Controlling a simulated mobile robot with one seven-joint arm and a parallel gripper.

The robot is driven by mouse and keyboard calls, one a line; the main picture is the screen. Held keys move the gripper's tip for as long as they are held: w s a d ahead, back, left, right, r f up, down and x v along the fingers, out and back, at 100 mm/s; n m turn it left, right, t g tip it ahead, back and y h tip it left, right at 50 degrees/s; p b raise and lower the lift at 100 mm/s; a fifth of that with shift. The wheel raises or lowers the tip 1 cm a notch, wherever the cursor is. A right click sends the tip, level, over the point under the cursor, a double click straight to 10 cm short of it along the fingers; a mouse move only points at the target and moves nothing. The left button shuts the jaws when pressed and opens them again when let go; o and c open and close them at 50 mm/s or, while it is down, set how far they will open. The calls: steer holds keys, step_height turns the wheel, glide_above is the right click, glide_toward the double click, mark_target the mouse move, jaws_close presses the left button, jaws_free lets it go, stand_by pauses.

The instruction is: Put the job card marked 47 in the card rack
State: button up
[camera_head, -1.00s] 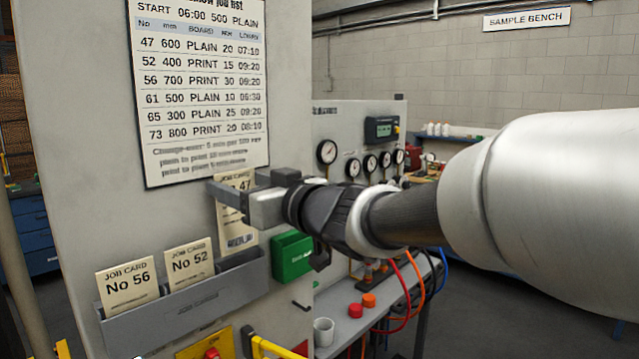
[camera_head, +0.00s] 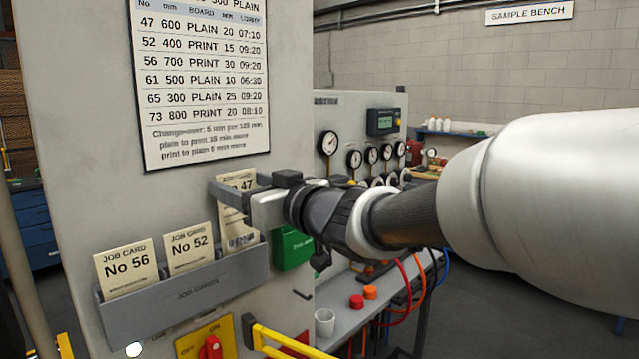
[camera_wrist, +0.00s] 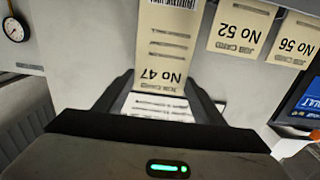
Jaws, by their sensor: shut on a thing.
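The cream job card marked 47 (camera_head: 238,230) is upright in my gripper (camera_head: 232,194), which is shut on its upper part. In the head view the card's lower end is at the right end of the grey card rack (camera_head: 190,298), overlapping its front edge; I cannot tell whether it is inside or in front. The fingers hide part of the card. In the wrist view card 47 (camera_wrist: 165,50) shows upside down between the fingers (camera_wrist: 158,92). The rack holds the No 56 card (camera_head: 127,268) at its left and the No 52 card (camera_head: 190,247) in its middle.
A printed job list (camera_head: 203,90) is on the panel above the rack. A green box (camera_head: 291,250) is just right of the rack. A red switch on a yellow plate (camera_head: 208,345) is below.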

steer(key=shift+f+b, duration=0.95)
steer(key=shift+f, duration=0.4)
steer(key=o, duration=1.4)
steer(key=p+v, duration=0.2)
steer(key=v, duration=1.5)
steer(key=shift+s+d, duration=0.15)
steer(key=shift+d, duration=0.05)
steer(key=shift+r, duration=0.1)
